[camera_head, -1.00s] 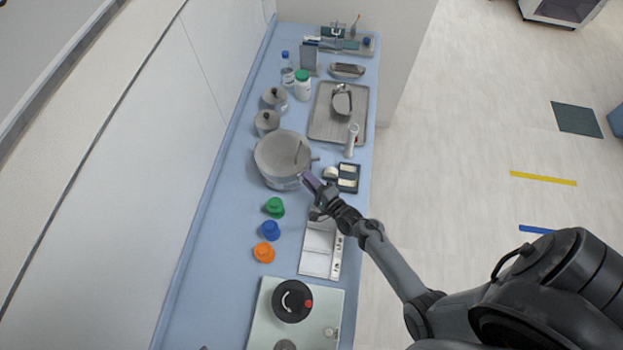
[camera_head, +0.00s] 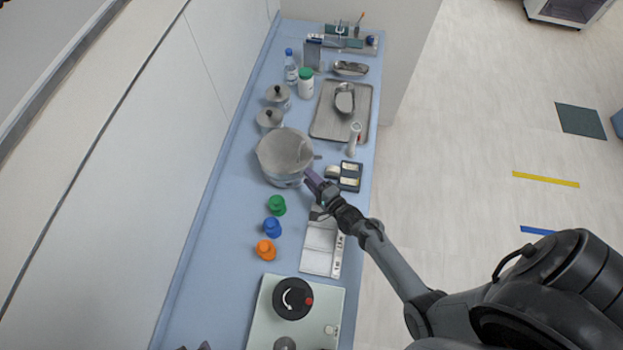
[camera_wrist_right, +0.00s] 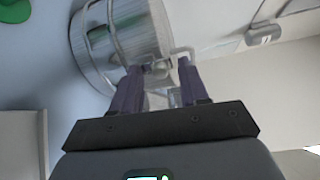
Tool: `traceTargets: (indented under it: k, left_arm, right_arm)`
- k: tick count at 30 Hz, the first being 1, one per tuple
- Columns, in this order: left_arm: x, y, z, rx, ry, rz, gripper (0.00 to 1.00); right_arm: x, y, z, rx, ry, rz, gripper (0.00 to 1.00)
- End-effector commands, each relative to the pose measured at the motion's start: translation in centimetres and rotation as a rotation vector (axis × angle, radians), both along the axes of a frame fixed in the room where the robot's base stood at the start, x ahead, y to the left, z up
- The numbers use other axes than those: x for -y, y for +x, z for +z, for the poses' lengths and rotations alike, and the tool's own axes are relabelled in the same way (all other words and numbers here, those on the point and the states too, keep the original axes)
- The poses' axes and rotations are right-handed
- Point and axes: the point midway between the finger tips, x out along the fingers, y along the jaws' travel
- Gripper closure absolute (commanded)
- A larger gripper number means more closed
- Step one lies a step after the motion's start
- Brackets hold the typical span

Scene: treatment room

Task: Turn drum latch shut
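The round steel drum (camera_head: 284,153) stands on the blue counter with its grey lid on. A small metal latch part (camera_wrist_right: 160,69) and a bent bar (camera_wrist_right: 184,53) show at its side in the right wrist view. My right gripper (camera_head: 310,175) is at the drum's lower right side. In the right wrist view its purple fingers (camera_wrist_right: 160,78) are apart, with the latch part between and just beyond their tips; contact is unclear. The latch's exact position is too small to tell. Dark tips, probably my left gripper (camera_head: 196,346), barely show at the bottom edge.
Green (camera_head: 277,205), blue (camera_head: 272,228) and orange (camera_head: 266,250) knobs stand left of my right arm. A dark box with pale blocks (camera_head: 349,177) and a white tray (camera_head: 320,247) are close to the gripper. A black dial (camera_head: 293,298) sits nearer.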

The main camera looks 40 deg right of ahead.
Motion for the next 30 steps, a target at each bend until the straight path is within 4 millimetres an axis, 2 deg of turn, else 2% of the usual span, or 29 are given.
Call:
traceTargets:
  k: [6, 10, 24, 30]
  left_arm:
    - [-0.1, 0.0, 0.0, -0.001, 0.003, -0.002, 0.65]
    - [-0.2, 0.0, -0.1, 0.000, 0.008, -0.005, 0.65]
    - [-0.3, 0.0, -0.9, 0.000, 0.013, -0.008, 0.65]
    - [-0.2, 0.0, -1.1, -0.001, 0.008, -0.006, 0.65]
  right_arm:
    - [0.0, -0.2, 0.0, 0.001, 0.000, 0.000, 0.56]
    - [0.0, -1.2, 0.0, 0.000, 0.001, 0.000, 0.56]
    - [-0.1, -8.6, 0.5, -0.001, 0.001, -0.001, 0.56]
    - [-0.1, -10.4, 0.8, -0.001, 0.000, 0.000, 0.56]
